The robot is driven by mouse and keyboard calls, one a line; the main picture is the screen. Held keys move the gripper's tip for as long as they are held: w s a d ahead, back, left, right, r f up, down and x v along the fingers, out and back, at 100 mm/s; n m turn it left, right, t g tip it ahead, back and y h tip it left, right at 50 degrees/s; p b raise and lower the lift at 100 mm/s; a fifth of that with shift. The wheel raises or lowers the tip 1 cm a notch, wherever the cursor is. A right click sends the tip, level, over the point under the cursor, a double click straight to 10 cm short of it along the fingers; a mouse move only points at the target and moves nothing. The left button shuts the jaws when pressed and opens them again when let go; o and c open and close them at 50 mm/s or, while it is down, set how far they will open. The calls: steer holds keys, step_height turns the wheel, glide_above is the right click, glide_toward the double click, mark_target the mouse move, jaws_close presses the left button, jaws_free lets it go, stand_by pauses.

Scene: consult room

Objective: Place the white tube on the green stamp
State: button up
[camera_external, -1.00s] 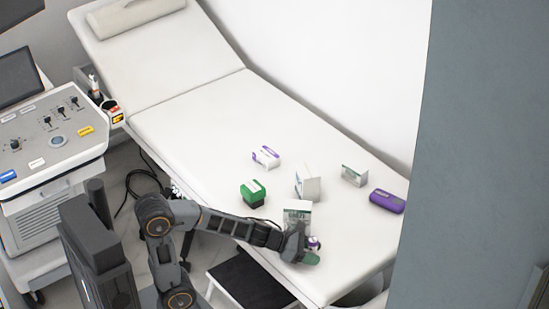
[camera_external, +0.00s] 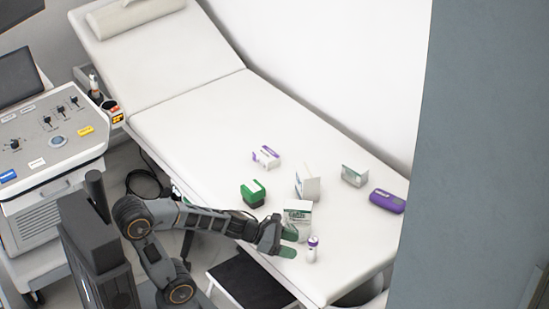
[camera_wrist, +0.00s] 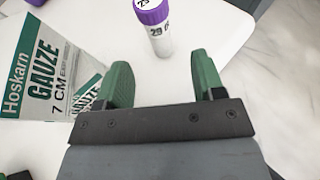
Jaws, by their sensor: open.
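The white tube (camera_external: 312,250) with a purple cap stands upright near the front edge of the exam couch. It also shows in the wrist view (camera_wrist: 162,40), just beyond the fingertips and between their lines. My gripper (camera_external: 290,242) is open and empty, just left of the tube; its green fingers also show in the wrist view (camera_wrist: 163,75). The green stamp (camera_external: 253,194), with a dark base, sits on the couch behind and left of my gripper. The wrist view shows no clear part of the stamp.
A gauze box (camera_external: 297,218) stands right beside my gripper, and large at left in the wrist view (camera_wrist: 45,75). Behind are a white box (camera_external: 307,183), a purple-white box (camera_external: 266,156), another small box (camera_external: 354,175) and a purple case (camera_external: 387,201). The couch (camera_external: 205,125) is clear towards its head.

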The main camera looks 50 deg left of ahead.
mark_target(313, 247)
stand_by(0.4)
step_height(313, 247, up, 3)
steer(key=p, duration=0.2)
steer(key=shift+f+p, duration=0.15)
steer(key=shift+p, duration=0.15)
steer(key=shift+w+d+f+b, duration=0.25)
steer(key=shift+w+f+b, duration=0.1)
steer(key=shift+f, duration=0.05)
steer(key=b+x, duration=0.2)
steer(key=x, duration=0.3)
steer(key=shift+d+f, duration=0.15)
steer(key=shift+f, duration=0.05)
steer(key=shift+w+d+b, duration=0.3)
steer(key=shift+w+d, duration=0.05)
steer(key=shift+w, duration=0.1)
